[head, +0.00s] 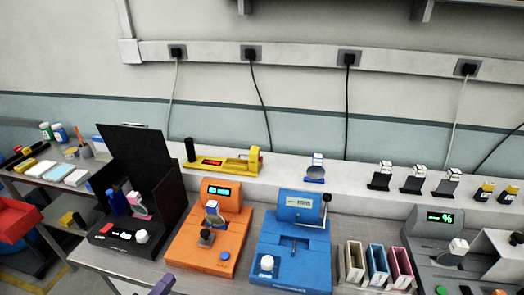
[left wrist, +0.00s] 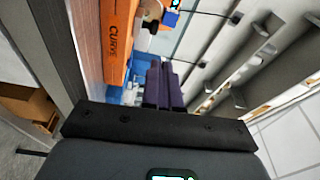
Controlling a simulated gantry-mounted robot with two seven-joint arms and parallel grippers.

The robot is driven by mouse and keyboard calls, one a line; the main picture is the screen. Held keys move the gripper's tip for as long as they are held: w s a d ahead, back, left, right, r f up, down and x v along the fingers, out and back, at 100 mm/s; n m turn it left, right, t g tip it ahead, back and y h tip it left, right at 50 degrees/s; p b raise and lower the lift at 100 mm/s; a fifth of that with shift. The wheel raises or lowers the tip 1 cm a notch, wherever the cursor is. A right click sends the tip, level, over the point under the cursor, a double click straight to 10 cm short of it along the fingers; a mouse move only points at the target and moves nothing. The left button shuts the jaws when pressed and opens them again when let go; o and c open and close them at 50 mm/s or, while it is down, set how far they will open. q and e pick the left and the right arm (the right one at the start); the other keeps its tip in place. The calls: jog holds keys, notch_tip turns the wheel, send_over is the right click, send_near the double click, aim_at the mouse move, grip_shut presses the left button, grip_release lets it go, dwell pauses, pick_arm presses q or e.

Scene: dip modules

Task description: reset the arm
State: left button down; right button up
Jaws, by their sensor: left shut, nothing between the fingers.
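My left gripper (head: 162,285) shows only as a purple tip at the bottom edge of the head view, in front of the bench and below the orange device (head: 205,245). In the left wrist view its two purple fingers (left wrist: 163,88) are together with nothing between them. The orange side of a device marked "CURVE" (left wrist: 118,40) is beyond them, apart from the fingers. My right gripper is in neither view.
A black open-lidded box (head: 140,190), a blue device (head: 292,245), coloured holders (head: 376,265) and a grey device with a green display (head: 440,235) line the bench. A yellow instrument (head: 222,162) and small stands (head: 417,180) sit on the shelf behind. A red bin (head: 15,218) is at left.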

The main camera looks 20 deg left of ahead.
pick_arm(q)
jog(key=s+d+f+n+g, duration=0.3)
jog(key=d+f+n+g, duration=0.15)
jog(key=d+n, duration=0.2)
jog(key=s+d+f+n+g, duration=0.4)
jog(key=d+n+g, duration=0.2)
jog(key=d, duration=0.2)
jog(key=s+f+n+g, duration=0.2)
jog(key=s+g, duration=0.2)
jog(key=s, duration=0.2)
notch_tip(320, 180, up, 34)
jog(key=n+y+p, duration=0.1)
jog(key=p, duration=3.3)
jog(key=shift+s+d+f, duration=0.15)
jog(key=shift+s+f, duration=0.1)
jog(key=shift+s, duration=0.1)
jog(key=shift+g, duration=0.25)
